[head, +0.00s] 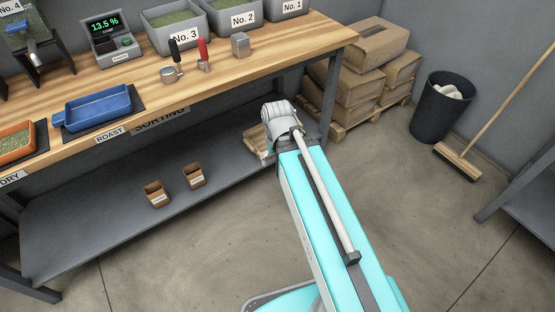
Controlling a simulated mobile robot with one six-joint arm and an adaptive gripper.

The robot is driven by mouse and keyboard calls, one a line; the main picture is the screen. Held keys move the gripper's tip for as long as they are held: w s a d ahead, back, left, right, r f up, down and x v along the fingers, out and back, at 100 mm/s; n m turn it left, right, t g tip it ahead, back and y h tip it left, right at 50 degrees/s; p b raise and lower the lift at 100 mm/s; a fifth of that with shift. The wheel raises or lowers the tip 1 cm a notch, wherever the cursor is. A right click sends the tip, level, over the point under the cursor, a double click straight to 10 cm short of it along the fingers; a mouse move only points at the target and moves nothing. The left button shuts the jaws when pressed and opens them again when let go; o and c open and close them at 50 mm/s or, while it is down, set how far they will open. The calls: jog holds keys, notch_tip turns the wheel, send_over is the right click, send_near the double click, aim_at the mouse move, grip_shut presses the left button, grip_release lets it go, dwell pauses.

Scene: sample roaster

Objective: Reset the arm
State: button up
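My arm shows only in part in the head view. A rounded grey-white piece of it sits above the end of my turquoise body, in front of the workbench (260,60). My gripper is not in view, so its fingers and anything in them cannot be seen.
The bench holds a blue tray (97,108), an orange tray (16,144), a moisture meter (110,40), grey bins (172,28) and small tools. Two small brown boxes (193,176) stand on the lower shelf (100,215). Cartons (365,45), a black bin (440,108) and a broom (458,160) stand right.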

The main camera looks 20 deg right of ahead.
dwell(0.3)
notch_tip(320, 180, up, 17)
jog(key=p, duration=1.7)
